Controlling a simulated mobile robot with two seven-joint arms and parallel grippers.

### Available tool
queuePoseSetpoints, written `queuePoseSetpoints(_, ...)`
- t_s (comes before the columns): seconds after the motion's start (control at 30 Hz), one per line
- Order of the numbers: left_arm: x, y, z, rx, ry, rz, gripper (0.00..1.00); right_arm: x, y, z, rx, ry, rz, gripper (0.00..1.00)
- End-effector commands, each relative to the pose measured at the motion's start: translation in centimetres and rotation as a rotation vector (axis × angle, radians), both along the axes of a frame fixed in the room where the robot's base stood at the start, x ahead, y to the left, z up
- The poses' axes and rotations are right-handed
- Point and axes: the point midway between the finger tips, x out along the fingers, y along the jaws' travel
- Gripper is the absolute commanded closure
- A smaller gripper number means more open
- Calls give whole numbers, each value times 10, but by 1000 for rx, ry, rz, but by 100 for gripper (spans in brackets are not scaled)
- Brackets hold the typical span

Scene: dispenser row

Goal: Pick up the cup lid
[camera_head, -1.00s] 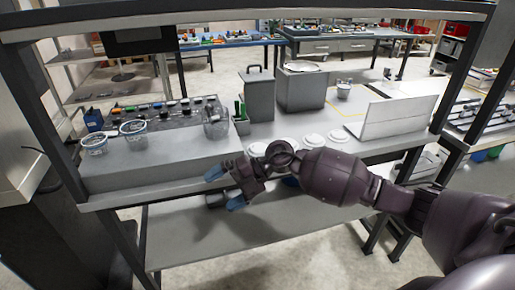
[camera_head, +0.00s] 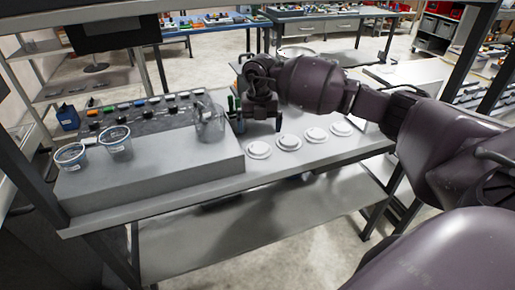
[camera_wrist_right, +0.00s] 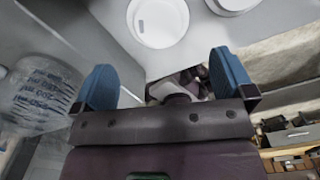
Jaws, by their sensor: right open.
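Several white round cup lids lie in a slanting row on the grey table; the leftmost lid (camera_head: 258,150) is closest to my right gripper (camera_head: 262,118). The other lids (camera_head: 289,142) run off to the right. My right gripper is above the table, just behind the leftmost lid in the head view, and is empty. In the right wrist view its blue fingertips (camera_wrist_right: 163,82) are spread apart, with a white lid (camera_wrist_right: 158,22) beyond them and part of a second lid (camera_wrist_right: 232,5) at the top edge. My left gripper is not in view.
A clear container (camera_head: 209,124) stands on the raised grey block (camera_head: 160,165), left of my right gripper. Two printed cups (camera_head: 116,142) (camera_head: 70,156) stand farther left. A clear printed cup (camera_wrist_right: 42,92) is close to the left fingertip in the wrist view.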

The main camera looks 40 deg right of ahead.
Motion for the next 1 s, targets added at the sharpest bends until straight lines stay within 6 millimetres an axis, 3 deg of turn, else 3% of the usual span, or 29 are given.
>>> queuePoseSetpoints(0.1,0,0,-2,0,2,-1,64,0,1,-17,2,2,1,0)
queuePoseSetpoints(0.37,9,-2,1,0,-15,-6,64,0,1,-34,3,1,2,0)
queuePoseSetpoints(0.63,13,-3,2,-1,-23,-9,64,0,1,-70,4,2,2,0)
queuePoseSetpoints(0.9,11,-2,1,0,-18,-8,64,0,1,-75,3,-2,3,0)
queuePoseSetpoints(1.0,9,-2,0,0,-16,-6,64,0,1,-75,3,-2,3,12)
